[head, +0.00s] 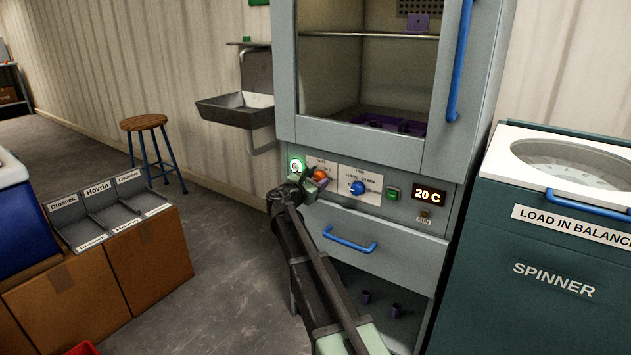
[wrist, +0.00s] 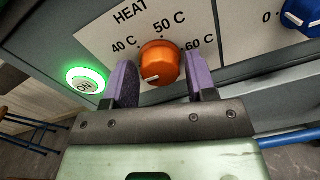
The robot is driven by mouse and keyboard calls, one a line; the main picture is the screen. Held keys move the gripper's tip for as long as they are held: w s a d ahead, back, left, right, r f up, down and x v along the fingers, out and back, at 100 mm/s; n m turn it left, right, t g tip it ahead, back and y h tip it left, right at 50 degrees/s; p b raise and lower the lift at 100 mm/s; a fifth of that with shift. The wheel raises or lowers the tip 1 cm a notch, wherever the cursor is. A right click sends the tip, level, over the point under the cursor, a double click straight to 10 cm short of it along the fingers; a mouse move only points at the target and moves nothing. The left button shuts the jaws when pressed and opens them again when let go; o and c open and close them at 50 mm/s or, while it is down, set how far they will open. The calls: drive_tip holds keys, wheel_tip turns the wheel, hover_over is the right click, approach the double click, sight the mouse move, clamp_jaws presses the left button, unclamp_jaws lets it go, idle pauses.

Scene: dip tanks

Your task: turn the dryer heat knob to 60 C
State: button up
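The orange heat knob (wrist: 160,62) sits on a white panel on the dryer (head: 372,136), with 40 C at its left, 50 C above and 60 C at its right. Its white mark shows low on its face, away from the 60 C label. My gripper (wrist: 161,85) is open, one purple finger on each side of the knob; I cannot tell if either touches it. In the head view the knob (head: 320,175) is partly hidden by my gripper (head: 308,183). The dryer display (head: 430,195) reads 20 C.
A lit green ON button (wrist: 86,81) is close to the left finger. A blue knob (head: 358,188) and green button (head: 393,193) are to the right. A blue drawer handle (head: 349,240) is below. The spinner (head: 555,240) stands at the right.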

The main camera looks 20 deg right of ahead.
drive_tip(key=c, duration=0.6)
